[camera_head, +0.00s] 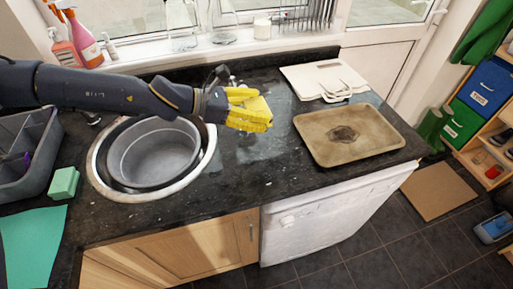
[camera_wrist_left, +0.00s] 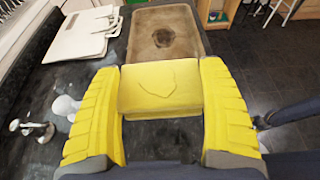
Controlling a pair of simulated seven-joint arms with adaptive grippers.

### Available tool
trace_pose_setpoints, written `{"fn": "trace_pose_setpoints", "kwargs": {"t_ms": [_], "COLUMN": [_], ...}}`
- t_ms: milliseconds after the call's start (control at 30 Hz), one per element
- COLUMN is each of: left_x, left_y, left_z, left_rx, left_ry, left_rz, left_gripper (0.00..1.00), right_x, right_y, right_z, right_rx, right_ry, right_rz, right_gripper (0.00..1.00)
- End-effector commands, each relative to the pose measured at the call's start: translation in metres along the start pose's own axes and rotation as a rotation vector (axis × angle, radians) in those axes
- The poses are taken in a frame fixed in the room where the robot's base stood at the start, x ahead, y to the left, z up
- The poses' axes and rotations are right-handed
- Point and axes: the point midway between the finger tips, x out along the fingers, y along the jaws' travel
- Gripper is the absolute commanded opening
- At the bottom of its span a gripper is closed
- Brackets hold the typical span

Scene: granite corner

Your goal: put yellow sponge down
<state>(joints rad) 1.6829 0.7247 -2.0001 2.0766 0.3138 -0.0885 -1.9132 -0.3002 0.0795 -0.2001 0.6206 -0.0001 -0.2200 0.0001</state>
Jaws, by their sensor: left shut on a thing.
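My left gripper (camera_head: 248,109) has yellow fingers and is over the dark worktop, between the sink and the brown tray. In the left wrist view, the left gripper (camera_wrist_left: 160,100) has its two fingers closed on either side of the yellow sponge (camera_wrist_left: 160,88). The sponge is a block with a thin dark line on its top face. In the head view the sponge is hard to tell from the yellow fingers. I cannot tell whether it touches the worktop. My right gripper is not in view.
A brown tray (camera_head: 382,149) with a dark stain lies right of the gripper. White chopping boards (camera_head: 321,80) lie behind it. The round sink (camera_head: 207,160) holds a grey bowl (camera_head: 155,158). A green sponge (camera_head: 63,184) and a grey caddy (camera_head: 47,157) are at left.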

Motion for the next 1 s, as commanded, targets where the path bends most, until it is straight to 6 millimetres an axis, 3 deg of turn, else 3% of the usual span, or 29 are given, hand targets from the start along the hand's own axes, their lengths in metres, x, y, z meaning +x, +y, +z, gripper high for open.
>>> {"fn": "trace_pose_setpoints", "kwargs": {"t_ms": [500,1000], "left_x": [0.034,0.048], "left_y": [-0.001,-0.001], "left_z": [-0.085,-0.12], "left_rx": [-0.005,-0.003], "left_ry": [0.001,0.001], "left_rz": [-0.001,0.0], "left_gripper": [0.53,0.53], "right_x": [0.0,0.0], "right_y": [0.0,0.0], "right_z": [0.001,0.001], "right_rx": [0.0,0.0], "right_ry": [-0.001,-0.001], "right_rz": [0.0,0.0], "right_gripper": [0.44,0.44]}}
